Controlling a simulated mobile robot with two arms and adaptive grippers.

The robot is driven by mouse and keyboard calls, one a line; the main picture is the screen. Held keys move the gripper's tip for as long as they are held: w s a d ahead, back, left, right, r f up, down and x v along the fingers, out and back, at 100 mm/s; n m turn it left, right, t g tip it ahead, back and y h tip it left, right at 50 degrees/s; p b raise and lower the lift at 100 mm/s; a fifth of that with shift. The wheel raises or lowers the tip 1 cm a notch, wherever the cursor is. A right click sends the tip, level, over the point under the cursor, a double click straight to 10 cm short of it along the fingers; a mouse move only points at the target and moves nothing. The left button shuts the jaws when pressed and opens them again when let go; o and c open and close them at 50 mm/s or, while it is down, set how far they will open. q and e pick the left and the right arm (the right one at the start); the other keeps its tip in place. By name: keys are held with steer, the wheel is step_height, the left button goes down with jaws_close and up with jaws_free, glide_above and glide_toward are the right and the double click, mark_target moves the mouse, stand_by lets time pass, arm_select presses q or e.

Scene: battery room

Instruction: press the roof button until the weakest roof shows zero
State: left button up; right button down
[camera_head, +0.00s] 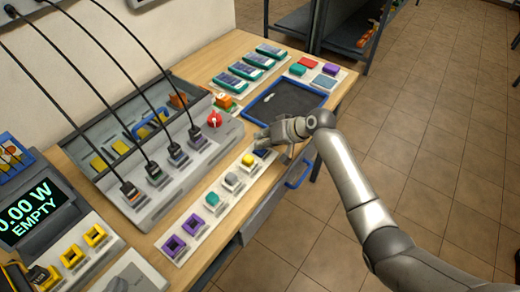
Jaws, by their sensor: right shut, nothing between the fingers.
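My right gripper (262,143) comes in from the right on its grey arm. It is shut and empty, low over the far end of a pale strip (205,222). The strip carries purple, teal, white, yellow and blue pieces. The blue piece (260,154) is just below the fingertips; I cannot tell whether they touch it. No piece is clearly readable as the roof button. A dark display (40,211) at the left reads "0.00 W EMPTY". Several teal units with small screens (243,72) lie at the back; their readings are too small to tell. My left gripper is not in view.
A grey unit (190,165) with several black cables plugged in and a red knob (214,118) stands left of the strip. A dark blue-rimmed tray (283,103) lies behind the gripper. Yellow square pieces (95,236) sit at front left. Tiled floor is clear at right.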

steer(key=shift+f, duration=0.35)
stand_by(0.4)
steer(key=shift+r+p, duration=0.8)
steer(key=shift+r, duration=0.1)
step_height(320, 180, up, 5)
steer(key=p, duration=0.5)
stand_by(0.6)
